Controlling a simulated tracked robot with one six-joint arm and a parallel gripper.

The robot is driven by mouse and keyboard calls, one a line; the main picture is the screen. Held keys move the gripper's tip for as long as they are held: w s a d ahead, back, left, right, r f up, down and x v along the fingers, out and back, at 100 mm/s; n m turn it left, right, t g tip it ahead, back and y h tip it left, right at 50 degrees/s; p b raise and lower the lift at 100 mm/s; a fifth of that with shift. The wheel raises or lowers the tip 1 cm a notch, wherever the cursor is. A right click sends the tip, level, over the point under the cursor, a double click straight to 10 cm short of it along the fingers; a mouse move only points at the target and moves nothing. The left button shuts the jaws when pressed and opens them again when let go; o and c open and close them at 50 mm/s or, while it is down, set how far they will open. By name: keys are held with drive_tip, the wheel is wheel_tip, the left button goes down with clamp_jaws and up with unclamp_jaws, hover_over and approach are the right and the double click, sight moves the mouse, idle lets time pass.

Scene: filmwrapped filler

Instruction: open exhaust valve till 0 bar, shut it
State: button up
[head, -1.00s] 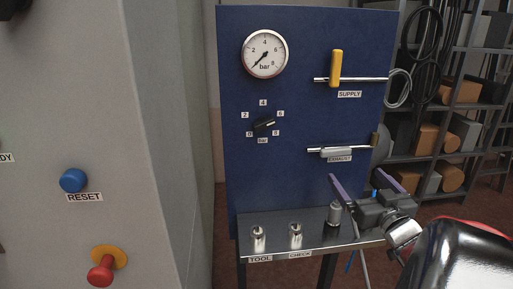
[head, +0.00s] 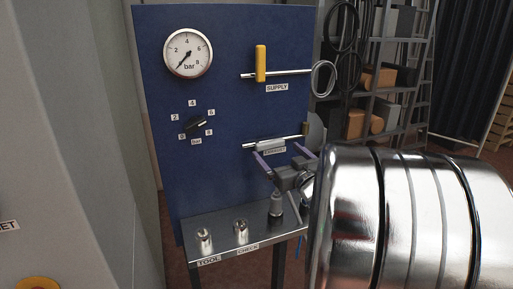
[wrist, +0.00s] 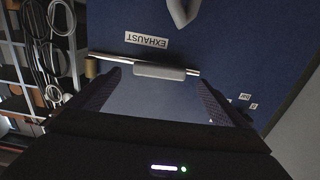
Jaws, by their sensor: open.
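The exhaust valve's grey handle (head: 271,147) lies along its horizontal pipe on the blue panel. The round gauge (head: 187,52) has its needle pointing to the lower left, near the bottom of its scale. My gripper (head: 282,156) is open in front of the handle, its two purple fingers pointing at the panel. In the wrist view, which is upside down, the handle (wrist: 160,71) shows between the fingertips of my gripper (wrist: 158,82). Whether the fingers touch it I cannot tell. The EXHAUST label (wrist: 147,40) is beside the handle.
The yellow supply handle (head: 261,63) stands upright, across its pipe. A black regulator knob (head: 196,124) is left of the exhaust valve. Below, a metal shelf (head: 220,235) bears several small metal pieces. Storage racks (head: 385,80) stand behind at right.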

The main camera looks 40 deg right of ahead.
sight(271, 146)
drive_tip(key=shift+x, duration=2.45)
drive_tip(key=shift+c, duration=0.2)
